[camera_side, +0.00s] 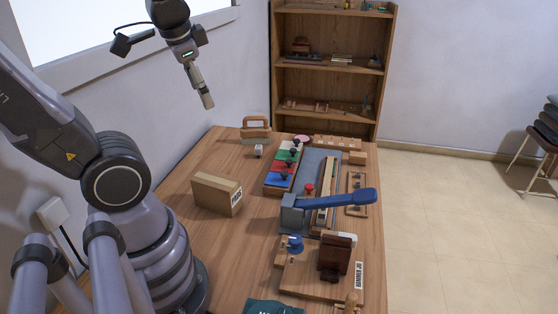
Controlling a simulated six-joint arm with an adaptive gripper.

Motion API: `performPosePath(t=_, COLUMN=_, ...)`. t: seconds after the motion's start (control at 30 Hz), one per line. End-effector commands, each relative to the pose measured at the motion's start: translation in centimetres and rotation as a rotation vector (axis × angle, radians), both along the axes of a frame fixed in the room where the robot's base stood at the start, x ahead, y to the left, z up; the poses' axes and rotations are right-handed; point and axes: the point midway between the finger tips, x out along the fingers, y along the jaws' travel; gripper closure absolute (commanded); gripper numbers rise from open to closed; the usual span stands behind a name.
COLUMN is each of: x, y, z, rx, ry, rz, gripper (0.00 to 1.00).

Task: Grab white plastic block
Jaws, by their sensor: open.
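My gripper (207,101) hangs high above the back left of the table, near the wall, pointing down. It is well apart from everything on the table, and nothing shows between its fingers. It is open, though its finger gap is hard to see at this size. A small white piece (348,239) lies at the front right, partly hidden behind a dark brown block. Another small whitish piece (258,151) stands at the back left, in front of a wooden handle. I cannot tell which of the two is the white plastic block.
A cardboard box (217,193) stands at the left of the wooden table (228,257). A blue-handled lever tool (335,199) crosses the middle right. Coloured trays (282,170) lie behind it. A wooden jig board (305,282) holds the dark brown block (336,256). Bare tabletop shows at the front left.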

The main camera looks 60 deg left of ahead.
Motion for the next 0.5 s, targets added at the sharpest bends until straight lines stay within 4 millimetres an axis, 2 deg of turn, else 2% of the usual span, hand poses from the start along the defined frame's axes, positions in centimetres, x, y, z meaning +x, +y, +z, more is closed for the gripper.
performPosePath(t=0.1, x=1.6, y=5.8, z=-1.3, rx=0.253, ry=0.253, rz=-0.032, gripper=0.41)
performPosePath(t=0.27, x=4.4, y=13.5, z=-2.2, rx=0.58, ry=0.577, rz=-0.155, gripper=0.41)
performPosePath(t=0.37, x=7.0, y=17.9, z=-3.2, rx=0.76, ry=0.761, rz=-0.274, gripper=0.41)
performPosePath(t=0.5, x=11.4, y=23.1, z=-6.3, rx=0.982, ry=0.97, rz=-0.505, gripper=0.41)
